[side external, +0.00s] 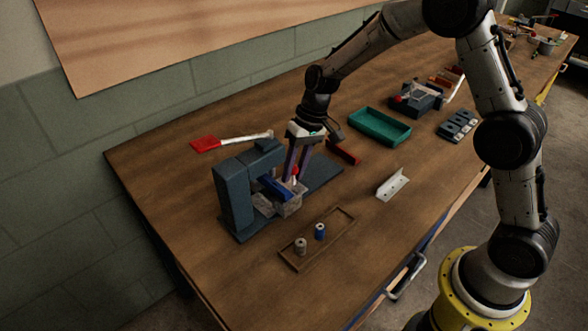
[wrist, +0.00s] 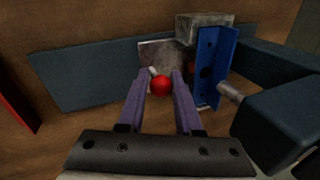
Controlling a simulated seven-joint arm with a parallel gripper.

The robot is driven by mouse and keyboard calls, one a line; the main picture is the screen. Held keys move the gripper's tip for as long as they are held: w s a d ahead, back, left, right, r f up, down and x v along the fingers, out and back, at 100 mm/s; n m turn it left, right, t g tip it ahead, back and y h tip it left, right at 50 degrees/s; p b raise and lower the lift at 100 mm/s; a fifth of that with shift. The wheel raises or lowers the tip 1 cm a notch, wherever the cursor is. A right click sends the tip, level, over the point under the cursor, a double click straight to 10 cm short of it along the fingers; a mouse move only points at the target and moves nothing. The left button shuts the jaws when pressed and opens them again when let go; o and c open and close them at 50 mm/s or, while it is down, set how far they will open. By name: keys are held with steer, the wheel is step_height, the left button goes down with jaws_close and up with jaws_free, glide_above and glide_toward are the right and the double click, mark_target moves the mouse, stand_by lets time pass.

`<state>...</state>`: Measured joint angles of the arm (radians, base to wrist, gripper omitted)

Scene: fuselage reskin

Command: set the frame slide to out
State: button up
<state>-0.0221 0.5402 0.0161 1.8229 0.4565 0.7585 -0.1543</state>
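The dark blue-grey fixture (side external: 233,190) stands on a flat base plate at the left of the table. A grey metal block (side external: 289,205) and a blue plate (side external: 276,188) sit at its jaw; the wrist view also shows the blue plate (wrist: 212,68) and the grey block (wrist: 203,27). A red ball knob (wrist: 161,86) on a short pale stem sits beside the block; I take it as the slide's handle. My gripper (wrist: 161,76) points down with its purple fingers on either side of the knob. Little or no gap shows; whether they press on it is unclear.
A tan tray (side external: 317,238) with two small spools lies in front of the fixture. A red-headed tool (side external: 207,144) lies behind it. A green bin (side external: 379,127), a white angle bracket (side external: 392,184) and a red bar (side external: 344,152) lie to the right.

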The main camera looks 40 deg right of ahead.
jaws_close()
stand_by(1.0)
